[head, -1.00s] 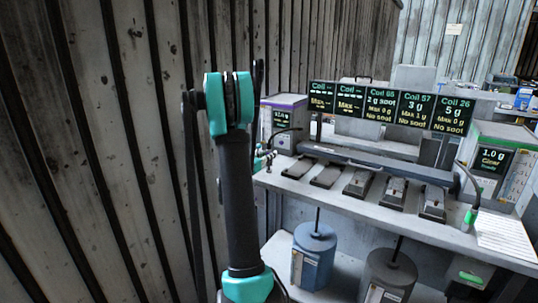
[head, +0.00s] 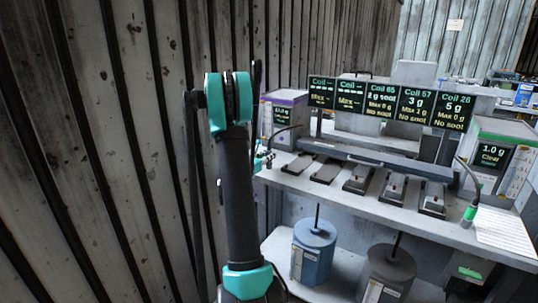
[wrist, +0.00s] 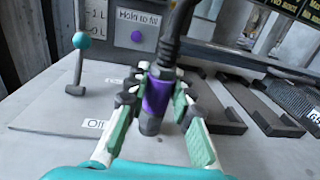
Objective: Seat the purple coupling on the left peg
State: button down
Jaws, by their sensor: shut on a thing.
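In the wrist view, my gripper (wrist: 160,88) has its green-padded fingers closed around the purple coupling (wrist: 156,98). The coupling is at the end of a thick dark hose (wrist: 175,35) that rises out of the top of the picture. A dark grey cylindrical end shows below the purple part; I cannot tell whether it is part of the coupling or a peg under it. The left peg is not clearly seen. In the head view my gripper (head: 264,159) is small and mostly hidden behind my arm, at the bench's left end.
A purple-topped box (head: 284,112) stands near the gripper. The wrist view shows its purple button (wrist: 137,36) and a teal-knobbed lever (wrist: 80,55) at left. Several dark trays (head: 360,178) line the bench. A green coupling (head: 469,213) hangs at the right.

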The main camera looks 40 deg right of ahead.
jog(key=c, duration=1.2)
grip_release()
jog(key=v, duration=1.2)
jog(key=s+a+f+m+y, duration=0.4)
jog(key=s+a+m, duration=0.3)
jog(key=a, duration=0.3)
jog(key=s+a+f+m+g+y, duration=0.1)
jog(key=s+a+f+m+y, duration=0.3)
jog(key=s+a+m+y, duration=0.3)
jog(key=s+a+f+m+y, duration=0.3)
jog(key=s+a+m+y, duration=0.3)
jog(key=s+a, duration=0.4)
jog(key=shift+s+a+f+m, duration=0.15)
jog(key=shift+a+m, duration=0.1)
jog(key=shift+a, duration=0.55)
jog(key=shift+s+a+f+m, duration=0.1)
jog(key=shift+a+m, duration=0.2)
jog(key=shift+a, duration=0.55)
jog(key=shift+s+a+f+m, duration=0.15)
jog(key=shift+a+m, duration=0.1)
jog(key=shift+a, duration=0.55)
